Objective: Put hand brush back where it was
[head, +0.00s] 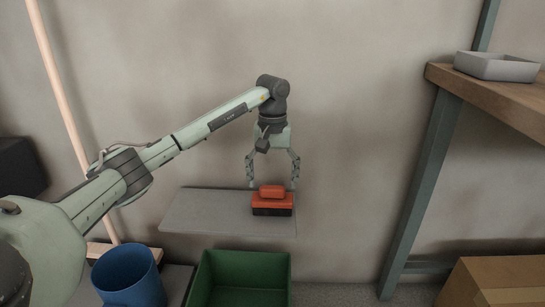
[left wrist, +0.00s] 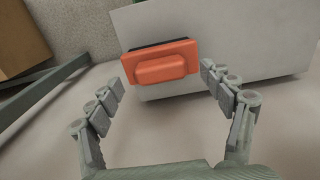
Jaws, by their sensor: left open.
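The hand brush (head: 272,203) has an orange top with a raised grip and a dark lower part. It rests on the right end of a grey wall shelf (head: 205,212). In the left wrist view the brush (left wrist: 160,62) lies near the shelf's edge, just ahead of the fingertips. My left gripper (head: 273,181) is open and empty, pointing down just above the brush. Its fingers (left wrist: 163,75) are spread to either side of the brush and appear apart from it. My right gripper is not in view.
Below the shelf stand a green bin (head: 240,278) and a blue bucket (head: 128,275). A wooden-topped table (head: 490,98) with a grey tray (head: 497,67) is at the right, above a cardboard box (head: 495,281). A pale pole (head: 67,105) leans at the left. The shelf's left part is bare.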

